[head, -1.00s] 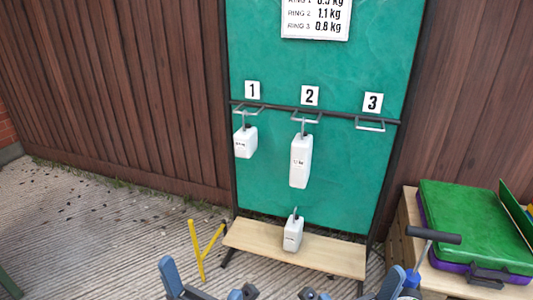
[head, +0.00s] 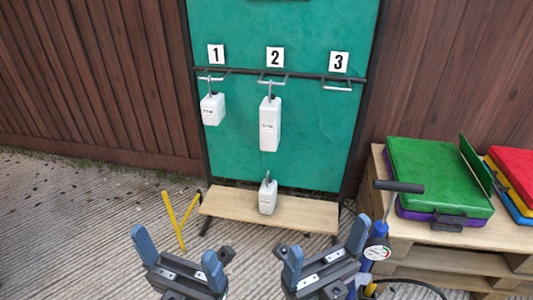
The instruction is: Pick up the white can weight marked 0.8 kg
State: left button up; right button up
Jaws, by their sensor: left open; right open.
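A white can weight (head: 268,197) stands upright on the wooden bench below the green board, with a grey hook on top; its label is too small to read. Two more white cans hang from the rail: one under ring 1 (head: 212,109) and a taller one under ring 2 (head: 270,124). Ring 3 (head: 338,86) is empty. My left gripper (head: 178,250) is open and empty, in front of the bench at lower left. My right gripper (head: 325,257) is open and empty, in front of the bench to the right. Both are apart from the cans.
The wooden bench (head: 310,215) stands before the green board (head: 305,150). A yellow forked stick (head: 179,222) is left of it. A blue pump with a gauge (head: 377,252) stands close to my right gripper. Pallets (head: 455,262) with a green case (head: 438,175) are at right.

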aim_at(268, 192)
jog(key=i+j, duration=0.1)
jog(key=j, duration=0.5)
jog(key=i+j, duration=0.1)
jog(key=j, duration=0.5)
jog(key=i+j, duration=0.1)
jog(key=j, duration=0.55)
jog(key=i+j, duration=0.1)
jog(key=j, duration=0.5)
